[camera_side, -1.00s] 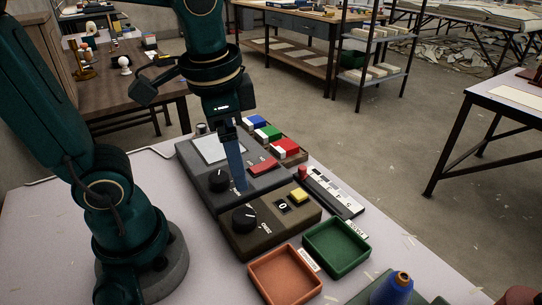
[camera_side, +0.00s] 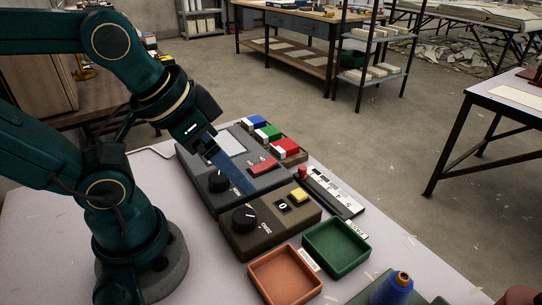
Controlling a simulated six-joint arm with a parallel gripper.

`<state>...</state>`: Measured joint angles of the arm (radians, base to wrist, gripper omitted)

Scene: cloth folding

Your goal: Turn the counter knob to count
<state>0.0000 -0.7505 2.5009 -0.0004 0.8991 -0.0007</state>
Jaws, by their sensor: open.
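The counter (camera_side: 270,235) is a brown box on the light table in the side view. Its round black knob (camera_side: 244,218) has a small white mark, and its small window (camera_side: 283,206) appears to read 0. A yellow button (camera_side: 299,196) sits on its far right corner. My gripper (camera_side: 250,189) comes in tilted from the upper left, its blue fingers pointing down and right. It is open, with nothing seen between the fingers. The fingertips are just behind and above the counter knob, seemingly apart from it; the exact gap cannot be told.
A grey box with another black knob (camera_side: 218,181) and a red button (camera_side: 263,166) stands behind the counter. Red, green and blue blocks lie beyond it. An orange tray (camera_side: 253,272) and a green tray (camera_side: 366,240) are in front and right. A slider scale (camera_side: 333,190) lies right.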

